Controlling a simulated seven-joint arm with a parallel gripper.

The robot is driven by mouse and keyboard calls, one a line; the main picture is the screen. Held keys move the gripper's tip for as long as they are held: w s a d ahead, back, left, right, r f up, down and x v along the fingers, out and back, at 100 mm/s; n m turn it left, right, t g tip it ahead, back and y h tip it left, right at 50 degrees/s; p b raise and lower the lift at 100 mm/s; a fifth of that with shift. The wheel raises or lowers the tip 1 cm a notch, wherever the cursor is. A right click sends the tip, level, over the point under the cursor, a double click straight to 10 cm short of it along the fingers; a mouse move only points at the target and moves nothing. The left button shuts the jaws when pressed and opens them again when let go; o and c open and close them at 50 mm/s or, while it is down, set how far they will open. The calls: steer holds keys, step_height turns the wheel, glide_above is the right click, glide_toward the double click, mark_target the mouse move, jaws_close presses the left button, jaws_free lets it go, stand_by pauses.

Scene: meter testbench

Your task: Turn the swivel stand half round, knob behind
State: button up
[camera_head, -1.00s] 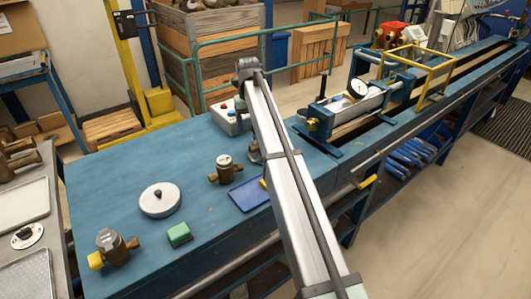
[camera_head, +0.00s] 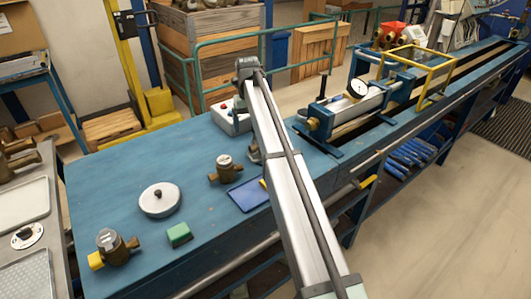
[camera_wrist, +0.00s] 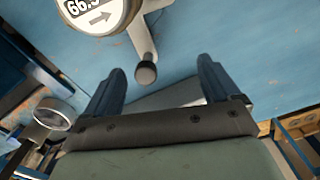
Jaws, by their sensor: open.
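The swivel stand shows in the wrist view as a round head (camera_wrist: 100,12) with a white face reading about "66" and an arrow, cut off by the top edge. A pale metal arm reaches from beside it to a dark rounded knob (camera_wrist: 146,74). My gripper (camera_wrist: 160,66) is open, with one dark finger on each side of the knob. The knob sits between the fingertips with space on both sides; whether it is at finger height I cannot tell. In the head view my arm hides most of the stand and my gripper.
On the blue bench (camera_head: 110,180) are a grey disc with a dark knob (camera_head: 160,202), brass meters (camera_head: 225,170) (camera_head: 112,246), a green block (camera_head: 179,235) and a blue tray (camera_head: 247,196). A box with buttons (camera_head: 229,118) and a clamp rig with a dial (camera_head: 359,88) stand farther back.

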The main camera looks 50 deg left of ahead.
steer(key=shift+r, duration=2.7)
steer(key=shift+w+d+r+n, duration=0.1)
steer(key=shift+w+r+n, duration=0.8)
steer(key=shift+r+n, duration=0.4)
steer(key=shift+f, duration=2.95)
steer(key=shift+f, duration=1.15)
steer(key=shift+c, duration=0.3)
steer(key=c, duration=0.4)
